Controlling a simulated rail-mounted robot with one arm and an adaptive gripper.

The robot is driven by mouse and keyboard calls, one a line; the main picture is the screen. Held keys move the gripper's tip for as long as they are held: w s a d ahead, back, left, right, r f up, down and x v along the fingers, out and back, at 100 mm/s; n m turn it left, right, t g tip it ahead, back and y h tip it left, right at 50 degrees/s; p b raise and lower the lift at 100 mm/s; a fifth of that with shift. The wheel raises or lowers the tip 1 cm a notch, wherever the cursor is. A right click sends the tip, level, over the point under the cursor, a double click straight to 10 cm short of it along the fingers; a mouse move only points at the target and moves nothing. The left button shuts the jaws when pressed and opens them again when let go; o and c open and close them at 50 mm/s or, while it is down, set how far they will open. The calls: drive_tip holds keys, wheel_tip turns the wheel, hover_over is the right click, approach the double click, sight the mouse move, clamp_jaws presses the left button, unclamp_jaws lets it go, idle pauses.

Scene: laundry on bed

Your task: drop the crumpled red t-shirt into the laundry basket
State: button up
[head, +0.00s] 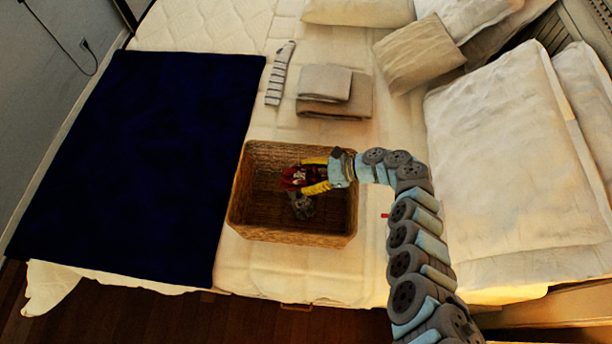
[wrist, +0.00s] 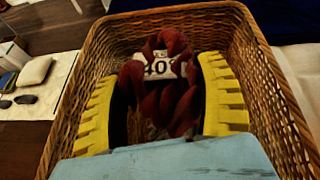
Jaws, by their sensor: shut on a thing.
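The crumpled red t-shirt (head: 294,178) is between the yellow fingers of my gripper (head: 310,178), over the inside of the laundry basket. It is dark red with a white printed patch, which shows clearly in the wrist view (wrist: 160,85). My gripper (wrist: 165,100) is shut on the shirt, with one yellow finger on each side. The brown wicker laundry basket (head: 256,233) stands on the bed, and its walls surround the shirt in the wrist view (wrist: 75,95). A greyish crumpled item (head: 302,207) shows inside the basket, below the shirt. I cannot tell whether the shirt touches the basket floor.
A dark blue blanket (head: 135,160) lies left of the basket. Folded beige cloths (head: 335,95) and a striped sock-like item (head: 279,73) lie behind it. Pillows (head: 505,165) fill the right side. A small red object (head: 385,215) lies just right of the basket.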

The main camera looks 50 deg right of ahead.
drive_tip(key=shift+f+b, duration=1.75)
drive_tip(key=shift+f, duration=0.2)
drive_tip(key=o, duration=1.2)
drive_tip(key=v, duration=1.2)
drive_tip(key=shift+r, duration=0.1)
drive_tip(key=shift+s+a, duration=0.1)
